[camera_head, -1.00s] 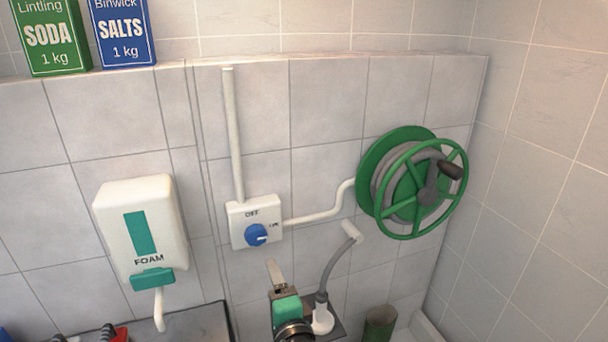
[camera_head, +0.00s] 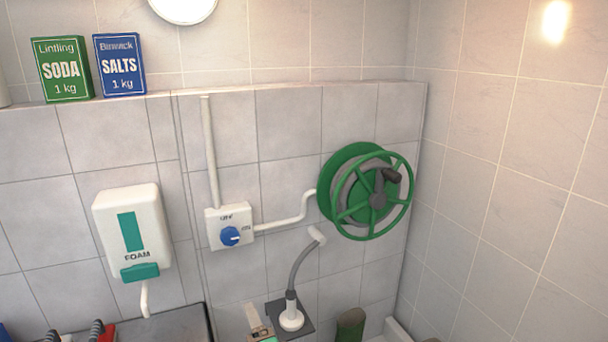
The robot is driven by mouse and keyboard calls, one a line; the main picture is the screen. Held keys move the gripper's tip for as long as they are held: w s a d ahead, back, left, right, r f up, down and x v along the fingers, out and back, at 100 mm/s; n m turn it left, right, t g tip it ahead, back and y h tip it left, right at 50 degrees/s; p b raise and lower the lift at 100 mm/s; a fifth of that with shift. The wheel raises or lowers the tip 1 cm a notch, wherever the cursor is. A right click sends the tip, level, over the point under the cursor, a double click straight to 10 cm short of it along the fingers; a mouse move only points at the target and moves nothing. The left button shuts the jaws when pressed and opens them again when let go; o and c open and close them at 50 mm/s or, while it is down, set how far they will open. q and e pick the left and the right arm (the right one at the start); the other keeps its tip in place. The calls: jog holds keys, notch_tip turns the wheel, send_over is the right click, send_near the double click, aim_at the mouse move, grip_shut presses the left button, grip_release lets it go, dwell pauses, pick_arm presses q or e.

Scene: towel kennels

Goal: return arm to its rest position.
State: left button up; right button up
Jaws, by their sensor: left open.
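My left gripper (camera_head: 258,322) shows at the bottom edge, just left of the white hose fitting (camera_head: 291,319). A pale finger and a bit of green body are visible; the rest is cut off by the frame. It is open, and I see nothing held in it. My right gripper is not in view.
A grey hose rises from the fitting, which sits on a dark plate. A blue-knobbed switch box (camera_head: 229,227), foam dispenser (camera_head: 133,232) and green hose reel (camera_head: 366,191) are on the tiled wall. Soda (camera_head: 62,70) and salts (camera_head: 120,66) boxes stand on the ledge. A green cylinder (camera_head: 350,326) is lower right.

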pick_arm(q)
jog(key=s+a+f+n+g+h, duration=0.1)
jog(key=s+a+f+n+g, duration=0.1)
jog(key=f, duration=0.3)
jog(key=s+a+f+n+g+h, duration=0.1)
jog(key=s+a+f+n+g, duration=0.1)
jog(key=s+a+f, duration=0.3)
jog(key=s+a+f+n+g+h, duration=0.1)
jog(key=s+a+f+n+g, duration=0.1)
jog(key=f, duration=0.4)
jog(key=shift+s+a+f+n+g, duration=0.25)
jog(key=shift+s+a+n+g, duration=0.15)
jog(key=shift+s+a+g, duration=0.5)
jog(key=s+a+f+n+g+h, duration=0.2)
jog(key=s, duration=0.6)
jog(key=s+a+f+n+g+h, duration=0.1)
jog(key=s+f+n+g+h, duration=0.15)
jog(key=s, duration=0.45)
notch_tip(320, 180, down, 30)
jog(key=g, duration=0.1)
jog(key=s+a+f+g, duration=0.1)
jog(key=s+a+f, duration=0.2)
jog(key=s+f, duration=1.6)
jog(key=shift+s+a+f+m+y, duration=0.2)
jog(key=shift+s+f+m+y, duration=0.2)
jog(key=shift+f, duration=0.15)
